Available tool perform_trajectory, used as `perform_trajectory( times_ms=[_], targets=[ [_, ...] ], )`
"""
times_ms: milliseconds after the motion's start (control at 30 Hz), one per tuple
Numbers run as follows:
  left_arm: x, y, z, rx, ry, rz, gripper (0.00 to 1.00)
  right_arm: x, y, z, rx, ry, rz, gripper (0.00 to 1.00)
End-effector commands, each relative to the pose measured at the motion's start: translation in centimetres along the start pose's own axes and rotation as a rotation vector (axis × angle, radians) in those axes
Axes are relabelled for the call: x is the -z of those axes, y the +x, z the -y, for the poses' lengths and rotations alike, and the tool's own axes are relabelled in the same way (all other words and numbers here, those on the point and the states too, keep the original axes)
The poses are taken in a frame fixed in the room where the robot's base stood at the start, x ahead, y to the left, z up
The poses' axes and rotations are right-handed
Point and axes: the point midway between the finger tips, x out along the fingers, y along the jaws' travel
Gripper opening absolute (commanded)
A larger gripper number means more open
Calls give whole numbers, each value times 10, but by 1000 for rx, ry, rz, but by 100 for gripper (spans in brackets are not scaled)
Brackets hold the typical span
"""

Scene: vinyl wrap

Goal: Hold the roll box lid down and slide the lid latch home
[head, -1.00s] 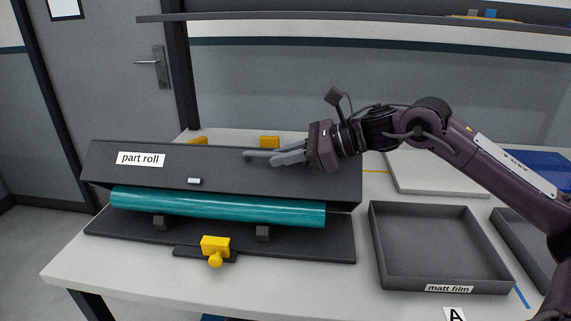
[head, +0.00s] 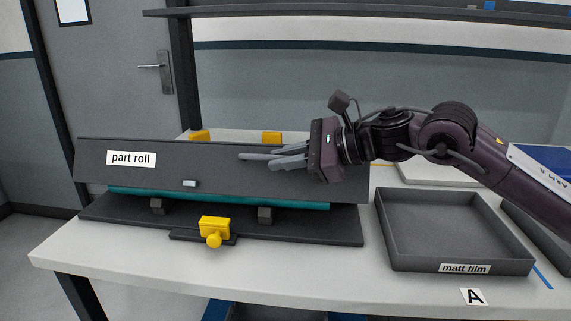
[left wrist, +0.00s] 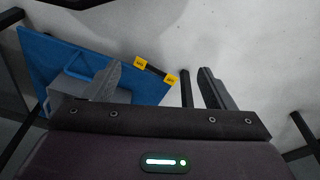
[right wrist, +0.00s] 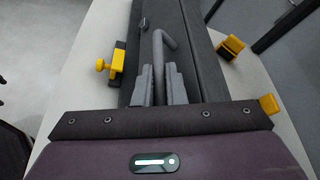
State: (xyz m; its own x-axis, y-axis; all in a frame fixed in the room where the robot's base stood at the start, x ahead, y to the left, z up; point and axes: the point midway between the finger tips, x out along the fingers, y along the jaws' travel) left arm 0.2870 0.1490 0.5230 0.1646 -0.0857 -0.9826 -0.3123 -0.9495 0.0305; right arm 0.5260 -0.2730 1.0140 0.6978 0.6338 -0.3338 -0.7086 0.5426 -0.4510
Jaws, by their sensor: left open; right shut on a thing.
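The dark roll box lid (head: 225,180), labelled "part roll", is tilted partly down over the teal roll (head: 220,200). A strip of the roll shows below its front edge, above the dark base (head: 110,213). The yellow lid latch (head: 214,228) with its round knob sits at the base's front middle; it also shows in the right wrist view (right wrist: 117,62). My right gripper (head: 270,161) is over the lid, its fingers shut on the grey bent lid handle (right wrist: 170,45). My left gripper (left wrist: 160,85) is open and empty over the floor, outside the head view.
A dark tray (head: 455,232) labelled "matt film" stands right of the box. Two yellow blocks (head: 271,137) are behind the lid. A shelf (head: 350,14) runs above the back. The white table (head: 120,260) is clear in front of the box. A blue platform (left wrist: 75,60) is low down.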

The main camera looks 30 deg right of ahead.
Motion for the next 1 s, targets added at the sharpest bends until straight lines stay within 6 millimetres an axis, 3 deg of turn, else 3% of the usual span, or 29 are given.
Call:
perform_trajectory(
  times_ms=[400, 1000],
  targets=[
    [21, 18, -26, -46, 55, -189, 78, 9, 4, -15, 32, -79, 0, 0],
    [44, 23, -53, -101, 96, -388, 78, 14, 6, -27, 64, -158, 0, 0]
  ],
)
